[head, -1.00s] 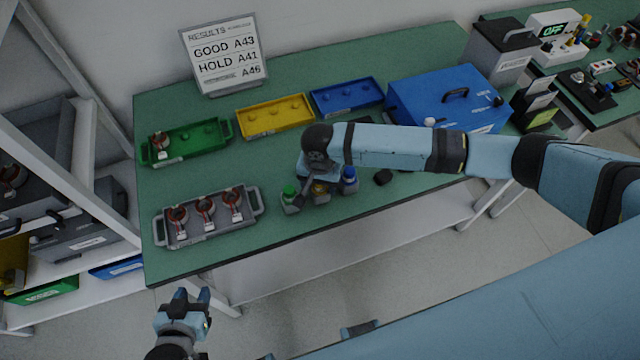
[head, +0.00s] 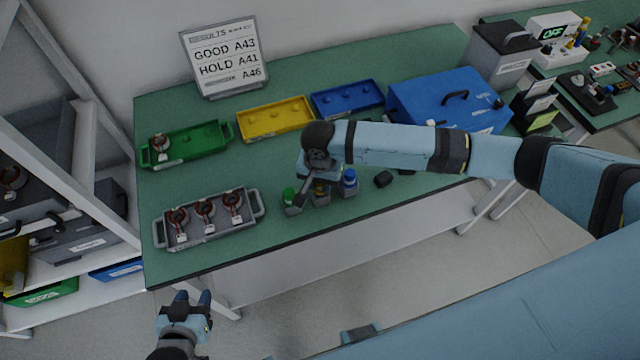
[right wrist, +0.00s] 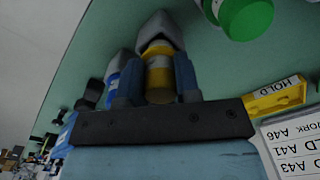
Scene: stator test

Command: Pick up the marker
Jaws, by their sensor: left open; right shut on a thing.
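Three small capped markers stand in a row near the front edge of the green table: a green one (head: 289,195), a yellow one (head: 320,188) and a blue one (head: 349,177). Each sits at a grey holder. My right gripper (right wrist: 157,78) is shut on the yellow marker (right wrist: 158,58), with one finger on each side. The blue marker (right wrist: 114,84) and green marker (right wrist: 246,14) stand on either side in the right wrist view. In the head view my right arm partly hides the yellow marker. My left gripper (head: 192,300) is open and empty, in front of the table.
A grey tray (head: 218,233) with several red-ringed parts lies left of the markers. Green (head: 203,148), yellow (head: 275,118) and blue (head: 347,98) trays lie behind. A blue box (head: 440,95) and a results board (head: 224,58) stand further back. A small black object (head: 383,179) lies right of the markers.

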